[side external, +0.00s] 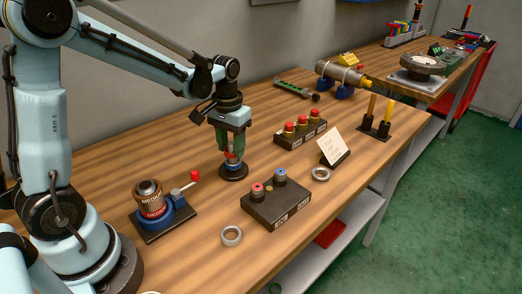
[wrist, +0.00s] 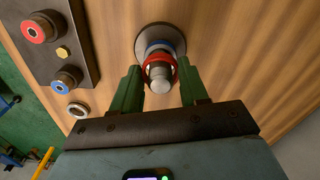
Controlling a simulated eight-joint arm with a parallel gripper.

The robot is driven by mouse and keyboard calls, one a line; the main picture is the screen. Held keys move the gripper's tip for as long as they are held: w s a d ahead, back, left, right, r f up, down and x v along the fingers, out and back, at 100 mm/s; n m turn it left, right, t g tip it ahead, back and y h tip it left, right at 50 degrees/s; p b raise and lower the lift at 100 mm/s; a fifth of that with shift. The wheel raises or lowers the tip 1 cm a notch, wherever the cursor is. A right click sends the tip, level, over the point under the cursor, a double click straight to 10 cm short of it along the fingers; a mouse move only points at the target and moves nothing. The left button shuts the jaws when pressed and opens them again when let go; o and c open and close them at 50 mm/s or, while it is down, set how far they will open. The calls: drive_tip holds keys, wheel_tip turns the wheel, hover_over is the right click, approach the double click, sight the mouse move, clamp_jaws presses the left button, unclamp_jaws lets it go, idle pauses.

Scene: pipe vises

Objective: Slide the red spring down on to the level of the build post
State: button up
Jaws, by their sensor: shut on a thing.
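The build post (wrist: 160,86) stands upright on a round dark base (side external: 233,174), and its grey top shows between my fingers in the wrist view. The red spring (wrist: 159,63) is around the post, seen as a red ring. A blue ring (wrist: 159,46) is also around the post, closer to the base. My gripper (side external: 234,152) points down over the post, its green fingers on either side. It is shut on the red spring. The exact height of the spring and any gap to the blue ring are hard to tell.
A dark block (side external: 275,208) with red-topped and blue-topped pieces stands in front. A vise-like fixture (side external: 152,208) with a red-knobbed lever is at left. Bare wood surrounds the post base.

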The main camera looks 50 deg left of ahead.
sight(230, 146)
drive_tip(key=shift+f, duration=0.95)
drive_tip(key=o, duration=1.1)
wheel_tip(230, 146, up, 12)
drive_tip(key=shift+s+d, duration=0.1)
drive_tip(key=s+d+f+m+t, duration=0.2)
drive_tip(key=s+d+m+t, duration=0.1)
drive_tip(key=s+d+t, duration=0.3)
drive_tip(key=s+t, duration=0.1)
drive_tip(key=s, duration=0.1)
drive_tip(key=shift+s+d+f, duration=0.25)
drive_tip(key=shift+s+d, duration=0.1)
